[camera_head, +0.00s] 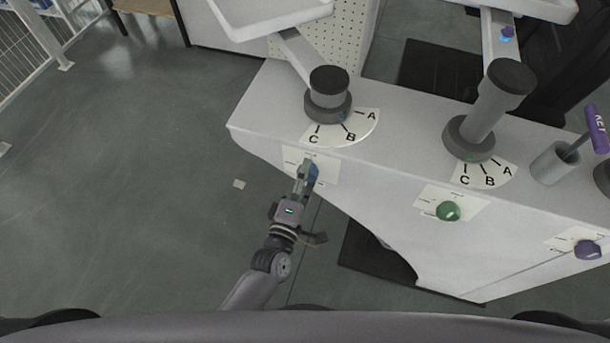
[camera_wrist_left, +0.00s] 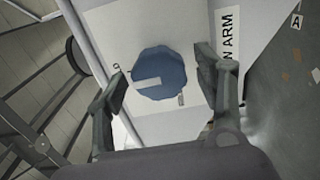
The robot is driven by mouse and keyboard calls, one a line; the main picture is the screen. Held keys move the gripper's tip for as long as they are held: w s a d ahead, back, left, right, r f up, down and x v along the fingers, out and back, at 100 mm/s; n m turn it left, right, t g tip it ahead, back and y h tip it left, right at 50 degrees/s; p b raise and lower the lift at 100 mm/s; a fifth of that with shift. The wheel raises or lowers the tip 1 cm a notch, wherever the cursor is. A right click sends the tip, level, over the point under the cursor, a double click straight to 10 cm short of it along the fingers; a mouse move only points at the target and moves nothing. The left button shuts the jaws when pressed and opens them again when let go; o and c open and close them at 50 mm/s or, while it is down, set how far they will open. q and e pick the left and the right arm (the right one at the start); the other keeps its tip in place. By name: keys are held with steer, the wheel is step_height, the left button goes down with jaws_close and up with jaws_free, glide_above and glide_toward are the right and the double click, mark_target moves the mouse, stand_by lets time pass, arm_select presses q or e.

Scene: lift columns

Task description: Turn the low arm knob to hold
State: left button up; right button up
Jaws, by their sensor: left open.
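A blue scalloped knob (camera_wrist_left: 168,65) with a white pointer line sits on a white label plate (camera_wrist_left: 115,30) in the left wrist view. The line points toward the left of that picture. Lettering beside the knob is partly hidden by a finger; "ARM" can be read. My left gripper (camera_wrist_left: 161,70) is open, with one finger on each side of the knob and gaps visible between fingers and knob. In the head view my left gripper (camera_head: 306,172) is at the bench's front face and mostly hides the blue knob (camera_head: 313,174). My right gripper is not in view.
A green knob (camera_head: 448,211) and a purple knob (camera_head: 587,250) sit farther right on the bench front (camera_head: 390,205). Two dark-capped columns (camera_head: 328,82) (camera_head: 490,105) stand on top beside A, B, C dials. A grey cup (camera_head: 552,165) holds a purple-handled tool. Open floor lies left.

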arm_select(q)
steer(key=shift+s, duration=0.1)
steer(key=v, duration=1.2)
stand_by(0.4)
steer(key=s+a+f+m+g+y, duration=0.1)
steer(key=s+a+f+m+g, duration=0.15)
steer(key=f, duration=0.65)
steer(key=s+a+f+m+g, duration=0.2)
steer(key=a+f+m+g, duration=0.15)
steer(key=f, duration=0.55)
steer(key=s+a+f+m+g+y, duration=0.1)
steer(key=s+a+f+m+g, duration=0.2)
steer(key=f, duration=0.6)
steer(key=s+a+f+m+g+y, duration=0.1)
steer(key=s+a+f+m+g, duration=0.1)
steer(key=s, duration=0.4)
steer(key=s+a+f+m+g+y, duration=0.1)
steer(key=s+a+f+m+g, duration=0.1)
steer(key=s+a+f, duration=0.3)
steer(key=s+a+f+m+g+y, duration=0.1)
steer(key=s+a+f+m+g, duration=0.2)
steer(key=s+f, duration=0.4)
steer(key=shift+s+a+f+m+y, duration=0.15)
steer(key=shift+s+a+m+y, duration=0.15)
steer(key=shift+s, duration=0.85)
